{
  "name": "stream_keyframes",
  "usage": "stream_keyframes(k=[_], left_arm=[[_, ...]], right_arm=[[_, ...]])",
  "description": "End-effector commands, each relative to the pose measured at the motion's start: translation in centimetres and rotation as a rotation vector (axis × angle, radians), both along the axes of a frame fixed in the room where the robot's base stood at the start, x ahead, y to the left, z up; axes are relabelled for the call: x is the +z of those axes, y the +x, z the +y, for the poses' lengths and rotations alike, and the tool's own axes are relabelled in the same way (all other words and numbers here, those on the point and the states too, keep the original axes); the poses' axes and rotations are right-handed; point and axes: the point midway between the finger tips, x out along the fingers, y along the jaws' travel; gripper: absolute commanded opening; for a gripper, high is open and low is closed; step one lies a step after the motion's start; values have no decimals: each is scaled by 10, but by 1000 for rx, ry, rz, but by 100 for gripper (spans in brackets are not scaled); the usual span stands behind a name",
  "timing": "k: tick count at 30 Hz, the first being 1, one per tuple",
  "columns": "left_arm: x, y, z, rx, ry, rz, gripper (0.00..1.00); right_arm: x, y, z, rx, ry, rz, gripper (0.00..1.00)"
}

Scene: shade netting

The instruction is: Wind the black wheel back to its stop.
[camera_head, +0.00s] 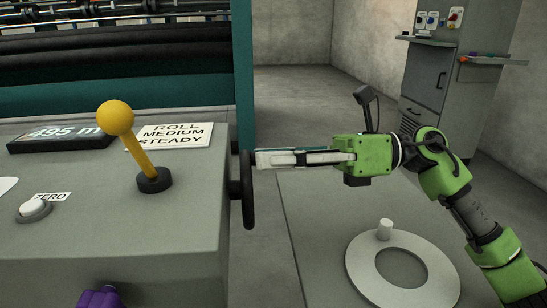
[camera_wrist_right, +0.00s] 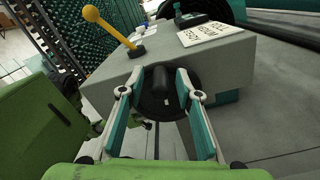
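The black wheel (camera_head: 248,205) is on the right side of the grey control housing, seen edge-on in the head view. It faces the camera in the right wrist view (camera_wrist_right: 160,108), with a dark stub, perhaps its handle, near the right finger and a small pale mark on its face. My right gripper (camera_head: 262,158) reaches in from the right, its fingertips at the wheel's upper part. In the right wrist view its fingers (camera_wrist_right: 156,80) are spread apart, one on each side of the wheel's face; I cannot tell whether they touch it.
A yellow ball-topped lever (camera_head: 128,140), a white button (camera_head: 34,208), a display (camera_head: 62,138) and a sign (camera_head: 172,134) are on the housing. A purple object (camera_head: 102,298) shows at the bottom edge. A pale ring with a peg (camera_head: 360,262) lies right, and a grey cabinet (camera_head: 432,75) stands behind.

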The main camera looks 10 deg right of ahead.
Motion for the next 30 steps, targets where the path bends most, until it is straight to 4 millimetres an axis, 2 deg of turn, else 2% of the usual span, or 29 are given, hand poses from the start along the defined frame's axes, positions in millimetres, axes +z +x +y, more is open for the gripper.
stream_keyframes(k=[5, 12, 18, 23, 30], left_arm=[[0, 0, 0, 0, 0, -1, 40], [0, 0, 0, 0, 0, -1, 40], [0, 0, 0, 0, 0, -1, 40], [0, 0, 0, 0, 0, -1, 40], [0, 0, 0, 0, 0, -1, 40]], right_arm=[[0, 2, -22, -5, 0, 2, 31], [-1, 2, -74, -6, -1, 3, 31], [-1, 1, -107, -3, -1, 3, 31], [-1, 0, -117, 0, -1, 1, 31], [-1, 0, -119, 0, -1, 1, 31]])
